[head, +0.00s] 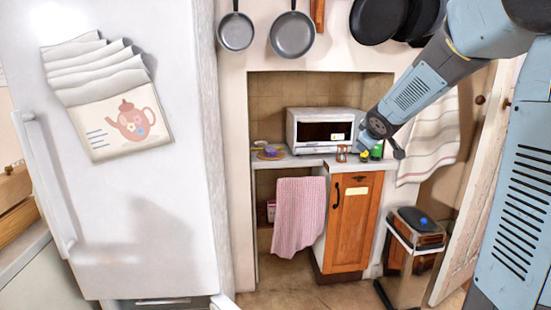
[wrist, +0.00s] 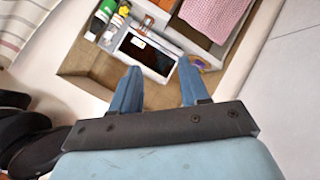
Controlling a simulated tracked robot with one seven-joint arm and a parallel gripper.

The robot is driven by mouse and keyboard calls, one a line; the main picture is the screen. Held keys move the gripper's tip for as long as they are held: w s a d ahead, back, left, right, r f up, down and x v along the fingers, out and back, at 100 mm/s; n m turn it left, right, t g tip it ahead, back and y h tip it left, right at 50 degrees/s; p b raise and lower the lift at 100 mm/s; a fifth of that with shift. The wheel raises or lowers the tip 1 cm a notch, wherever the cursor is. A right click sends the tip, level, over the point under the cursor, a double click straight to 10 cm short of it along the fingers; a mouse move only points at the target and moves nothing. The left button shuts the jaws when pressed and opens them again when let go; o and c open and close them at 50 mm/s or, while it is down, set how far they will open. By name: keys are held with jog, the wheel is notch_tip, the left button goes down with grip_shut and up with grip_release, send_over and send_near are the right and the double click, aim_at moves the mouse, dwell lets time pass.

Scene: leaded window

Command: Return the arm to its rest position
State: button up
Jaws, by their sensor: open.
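My arm (head: 415,90) reaches in from the upper right in the head view, bent down toward the counter niche. My gripper (wrist: 158,63) shows in the wrist view with two blue fingers spread apart and nothing between them. In that view the white toaster oven (wrist: 150,50) lies beyond the fingertips, apparently not touched. In the head view the end of my arm is in front of the right side of the toaster oven (head: 305,128), and the fingers are hard to make out there.
The counter (head: 300,161) holds a purple item on a plate (head: 270,153), an hourglass (head: 341,153) and a green bottle (head: 377,150). Pans (head: 292,34) hang above. A white fridge (head: 140,200) stands left. A pink towel (head: 298,215) hangs below, and a stand (head: 415,245) is at right.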

jog(key=s+r+m+g, duration=0.3)
jog(key=s+m, duration=0.2)
jog(key=s, duration=1.4)
jog(key=s+a+f+m+g, duration=0.1)
jog(key=s+a+f, duration=0.1)
jog(key=s, duration=0.7)
jog(key=s+a+f+m+g+y, duration=0.1)
jog(key=s+a+f+m, duration=0.1)
jog(key=s, duration=0.8)
jog(key=shift+a+f+g, duration=0.15)
jog(key=shift+a+g, duration=0.15)
jog(key=shift+a, duration=0.2)
jog(key=shift+s, duration=0.2)
